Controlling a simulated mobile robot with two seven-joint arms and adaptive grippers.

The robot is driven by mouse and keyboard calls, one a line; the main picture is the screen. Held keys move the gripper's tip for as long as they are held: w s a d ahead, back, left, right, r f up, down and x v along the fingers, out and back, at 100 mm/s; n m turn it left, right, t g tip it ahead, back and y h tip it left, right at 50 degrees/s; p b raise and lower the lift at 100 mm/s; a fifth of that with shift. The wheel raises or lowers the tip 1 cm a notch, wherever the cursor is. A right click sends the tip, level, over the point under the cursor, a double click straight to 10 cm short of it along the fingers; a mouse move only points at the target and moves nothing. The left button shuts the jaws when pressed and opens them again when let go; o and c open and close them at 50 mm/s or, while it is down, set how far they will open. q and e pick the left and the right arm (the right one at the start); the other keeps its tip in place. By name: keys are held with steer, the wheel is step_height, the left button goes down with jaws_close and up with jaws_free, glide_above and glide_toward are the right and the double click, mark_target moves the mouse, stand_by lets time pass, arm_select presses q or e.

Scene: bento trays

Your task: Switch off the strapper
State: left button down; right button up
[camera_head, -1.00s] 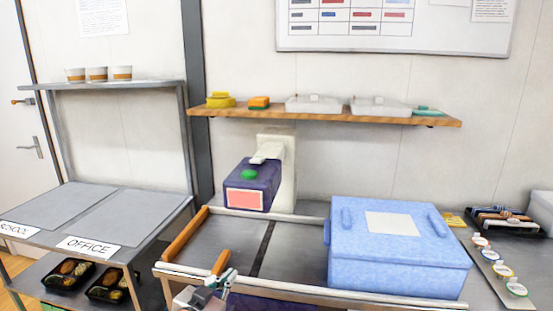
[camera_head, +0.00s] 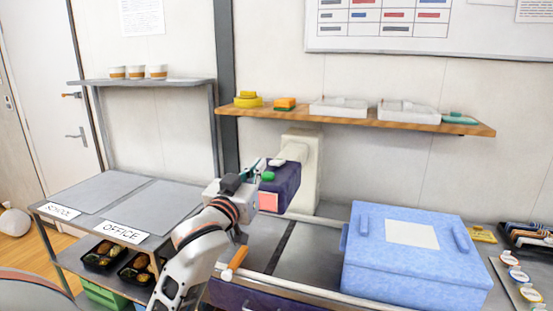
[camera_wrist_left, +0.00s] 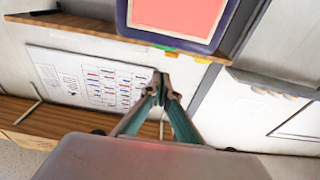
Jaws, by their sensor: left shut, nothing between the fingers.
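The strapper stands behind the conveyor frame. It has a cream column (camera_head: 308,165), a dark purple head (camera_head: 288,190) with a pink front panel, and a green button (camera_head: 267,176) on top. My left gripper (camera_head: 262,166) is shut and empty, with its fingertips close by the green button in the head view. I cannot tell whether they touch it. The arm covers the left part of the purple head. In the left wrist view the shut fingertips (camera_wrist_left: 163,80) are apart from the purple head (camera_wrist_left: 178,42), whose pink panel shows at the top. My right gripper is not in view.
A blue lidded box (camera_head: 415,265) sits on the conveyor to the right of the strapper. A wooden shelf (camera_head: 350,121) with small items hangs above. At left is a rack with SCHOOL and OFFICE signs (camera_head: 125,232). The conveyor between arm and box is clear.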

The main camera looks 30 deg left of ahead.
arm_select(q)
steer(key=shift+w+r, duration=0.35)
steer(key=shift+r, duration=0.2)
steer(key=r+p, duration=0.1)
glide_above(271, 161)
steer(key=s+d, duration=0.2)
steer(key=shift+a+r, duration=0.15)
steer(key=shift+a, duration=0.1)
step_height(271, 161, down, 3)
steer(key=shift+s+r, duration=0.1)
steer(key=shift+s, duration=0.05)
steer(key=shift+s+f, duration=0.1)
steer(key=shift+f, duration=0.55)
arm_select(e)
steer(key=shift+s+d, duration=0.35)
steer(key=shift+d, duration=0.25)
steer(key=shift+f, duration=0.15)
